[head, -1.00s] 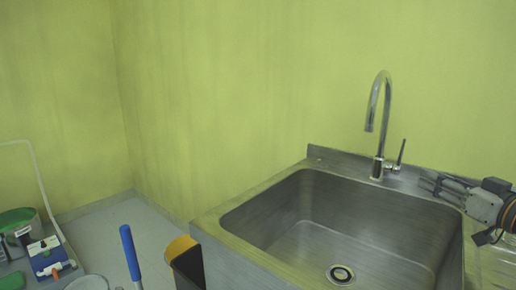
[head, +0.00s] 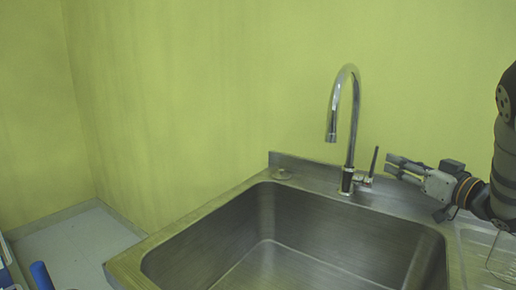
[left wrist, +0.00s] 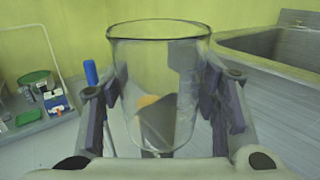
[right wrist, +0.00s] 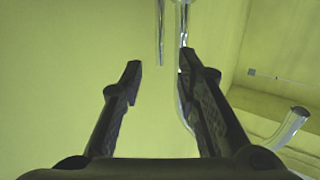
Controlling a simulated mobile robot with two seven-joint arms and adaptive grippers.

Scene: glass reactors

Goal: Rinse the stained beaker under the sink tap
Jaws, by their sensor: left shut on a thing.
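A clear glass beaker (left wrist: 160,75) is upright between the fingers of my left gripper (left wrist: 170,110) in the left wrist view, and the gripper is shut on it. An orange and grey patch shows through the glass; I cannot tell whether any of it is a stain. The beaker and left gripper are out of the head view. The chrome tap (head: 350,120) stands at the sink's back edge, with its upright lever (head: 374,162) on the right. My right gripper (head: 393,168) is just right of the lever, empty. Its fingers are apart in the right wrist view (right wrist: 157,72). No water stream shows.
The steel sink (head: 290,240) has an empty basin. A ribbed drainboard (head: 475,250) lies to its right, with a clear glass shape (head: 503,258) at the picture's edge. A green-lidded container (left wrist: 37,80) and a blue-handled thing (left wrist: 91,72) are left of the beaker.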

